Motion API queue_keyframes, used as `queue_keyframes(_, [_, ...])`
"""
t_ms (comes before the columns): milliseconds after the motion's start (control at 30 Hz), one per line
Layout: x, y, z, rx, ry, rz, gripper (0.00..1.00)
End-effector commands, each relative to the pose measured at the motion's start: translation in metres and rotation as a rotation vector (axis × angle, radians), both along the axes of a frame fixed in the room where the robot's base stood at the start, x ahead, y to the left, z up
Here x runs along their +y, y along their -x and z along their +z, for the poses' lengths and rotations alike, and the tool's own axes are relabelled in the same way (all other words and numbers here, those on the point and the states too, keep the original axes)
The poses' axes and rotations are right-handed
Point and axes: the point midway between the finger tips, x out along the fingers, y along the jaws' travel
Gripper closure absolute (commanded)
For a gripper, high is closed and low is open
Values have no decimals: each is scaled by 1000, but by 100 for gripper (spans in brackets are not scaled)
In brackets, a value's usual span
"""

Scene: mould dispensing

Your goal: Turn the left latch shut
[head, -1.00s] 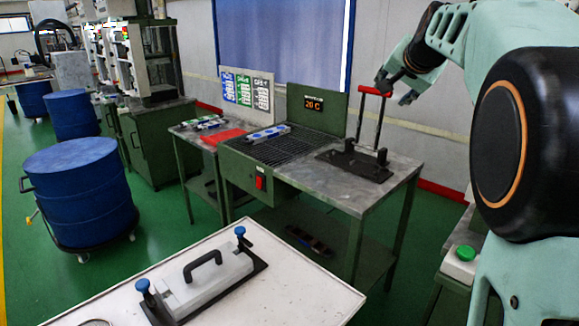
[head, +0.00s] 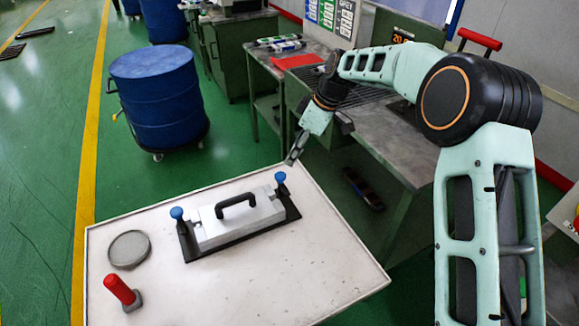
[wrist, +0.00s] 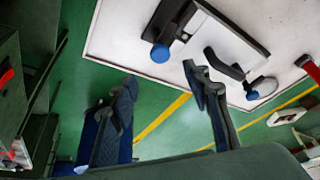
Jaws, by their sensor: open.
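The mould (head: 238,222) is a grey block with a black arched handle, lying on a black base plate on the white table (head: 270,280). The left latch (head: 177,213) has a blue knob at the mould's left end. The right latch (head: 280,177) has a matching knob at the other end. In the wrist view the left latch knob (wrist: 252,95) is at the right, and the right one (wrist: 160,53) is nearer the fingers. My gripper (head: 291,160) is open and empty, near the table's far edge beside the right latch, apart from both latches.
A grey round disc (head: 129,249) and a red-handled tool (head: 120,290) stand on the table left of the mould. A blue drum (head: 158,95) stands behind on the green floor. A green workbench (head: 400,145) is at the back right. The table's front right is clear.

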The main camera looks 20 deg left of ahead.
Motion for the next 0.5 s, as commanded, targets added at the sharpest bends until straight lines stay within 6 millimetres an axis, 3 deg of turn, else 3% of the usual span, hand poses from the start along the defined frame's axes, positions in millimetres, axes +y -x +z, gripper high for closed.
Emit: queue_keyframes(500, [33, 4, -81, 1, 0, -1, 56])
